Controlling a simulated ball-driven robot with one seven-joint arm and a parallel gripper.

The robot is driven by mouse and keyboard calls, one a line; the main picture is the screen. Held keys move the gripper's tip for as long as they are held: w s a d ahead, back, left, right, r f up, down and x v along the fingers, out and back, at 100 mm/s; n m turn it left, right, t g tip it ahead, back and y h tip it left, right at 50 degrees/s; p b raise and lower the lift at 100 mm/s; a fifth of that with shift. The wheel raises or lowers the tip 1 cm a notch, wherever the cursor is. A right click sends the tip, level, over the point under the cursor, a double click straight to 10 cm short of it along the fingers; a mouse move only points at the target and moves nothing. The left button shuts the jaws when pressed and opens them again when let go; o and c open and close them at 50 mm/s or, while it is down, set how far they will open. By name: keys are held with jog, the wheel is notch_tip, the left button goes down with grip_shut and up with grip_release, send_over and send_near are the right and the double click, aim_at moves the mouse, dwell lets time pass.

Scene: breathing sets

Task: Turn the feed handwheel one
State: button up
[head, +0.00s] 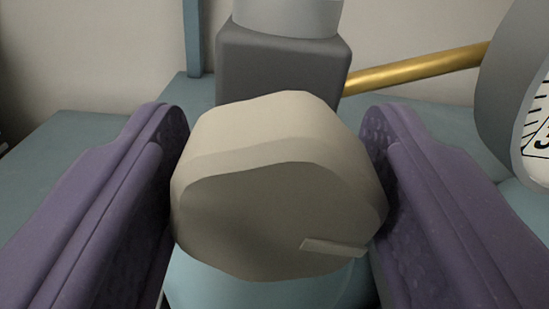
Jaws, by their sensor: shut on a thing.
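The feed handwheel (275,220) is a beige, many-sided knob with a flat front face, in the middle of the head view. A small raised bar mark sits at the lower right of its face, tilted slightly down to the right. My gripper (278,195) has two purple textured fingers, one on each side of the knob. The fingers are shut on the knob's left and right sides. The knob's back and its shaft are hidden.
A dark grey block (280,65) with a lighter grey cylinder on top stands behind the knob. A brass rod (420,70) runs right from it toward a round grey gauge (508,85) with a white dial. Blue-green surfaces (70,150) lie around and below.

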jog(key=n+b, duration=0.1)
jog(key=n, duration=0.4)
jog(key=shift+a+n, duration=0.1)
jog(key=shift+n, duration=0.2)
jog(key=shift+c, duration=0.3)
jog(key=shift+r, duration=0.2)
dwell(0.5)
jog(key=o, duration=1)
jog(key=shift+a, duration=0.15)
jog(key=shift+f, duration=0.15)
jog(key=s, duration=0.2)
jog(key=s+p, duration=0.1)
jog(key=s, duration=0.2)
jog(key=s+p, duration=0.1)
jog(key=s, duration=0.1)
jog(key=shift+s+d, duration=0.25)
jog(key=shift+s, duration=0.1)
